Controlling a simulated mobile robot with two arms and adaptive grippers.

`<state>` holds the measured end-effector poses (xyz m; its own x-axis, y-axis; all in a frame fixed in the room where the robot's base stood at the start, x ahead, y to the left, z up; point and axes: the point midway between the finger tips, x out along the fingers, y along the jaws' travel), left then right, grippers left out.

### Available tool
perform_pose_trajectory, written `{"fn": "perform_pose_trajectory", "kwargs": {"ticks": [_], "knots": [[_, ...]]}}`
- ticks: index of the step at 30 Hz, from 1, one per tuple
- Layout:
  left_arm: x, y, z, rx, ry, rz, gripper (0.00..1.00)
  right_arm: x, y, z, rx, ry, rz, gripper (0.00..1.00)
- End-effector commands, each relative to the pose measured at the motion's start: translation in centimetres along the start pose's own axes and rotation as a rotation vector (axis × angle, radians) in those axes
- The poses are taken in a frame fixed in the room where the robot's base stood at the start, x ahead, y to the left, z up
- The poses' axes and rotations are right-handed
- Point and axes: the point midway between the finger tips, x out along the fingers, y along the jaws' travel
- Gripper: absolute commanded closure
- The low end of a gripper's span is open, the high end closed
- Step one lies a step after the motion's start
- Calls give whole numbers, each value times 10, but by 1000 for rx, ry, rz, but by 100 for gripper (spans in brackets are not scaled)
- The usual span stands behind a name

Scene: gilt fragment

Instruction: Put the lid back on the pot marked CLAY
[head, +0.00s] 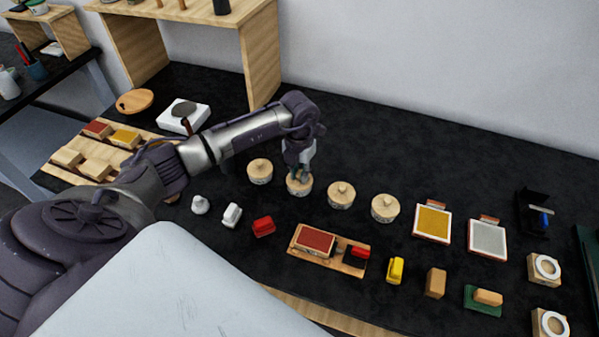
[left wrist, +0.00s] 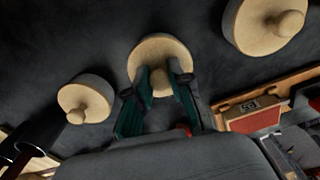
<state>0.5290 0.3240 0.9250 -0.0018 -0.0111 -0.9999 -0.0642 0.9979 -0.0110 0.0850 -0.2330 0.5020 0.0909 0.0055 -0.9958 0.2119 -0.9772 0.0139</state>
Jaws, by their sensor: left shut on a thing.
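Several round pots with pale wooden knobbed lids stand in a row on the black table. My left gripper (head: 301,173) is over the second pot from the left (head: 299,188), and its fingers are shut on the knob of that lid (left wrist: 160,50). The other lidded pots are the leftmost one (head: 260,172), the third (head: 341,195) and the rightmost (head: 385,208). I cannot read any marking, so I cannot tell which pot is CLAY. Whether the held lid touches its pot is hidden. My right gripper is not in view.
In front of the pots are a white block (head: 231,215), a red block (head: 264,227) and a wooden tray with a red pad (head: 316,241). Yellow (head: 432,221) and grey pads (head: 487,240) lie to the right. The table behind the pots is clear.

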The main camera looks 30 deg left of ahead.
Motion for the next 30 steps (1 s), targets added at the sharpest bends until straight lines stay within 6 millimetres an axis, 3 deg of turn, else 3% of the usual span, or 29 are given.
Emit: {"fn": "perform_pose_trajectory", "kwargs": {"ticks": [28, 29, 30], "knots": [[0, 0, 0, 0, 0, 0, 100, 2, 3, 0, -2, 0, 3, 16], [0, 0, 0, 0, 0, 0, 78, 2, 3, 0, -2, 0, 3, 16], [0, 0, 0, 0, 0, 0, 71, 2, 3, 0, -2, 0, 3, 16]]}}
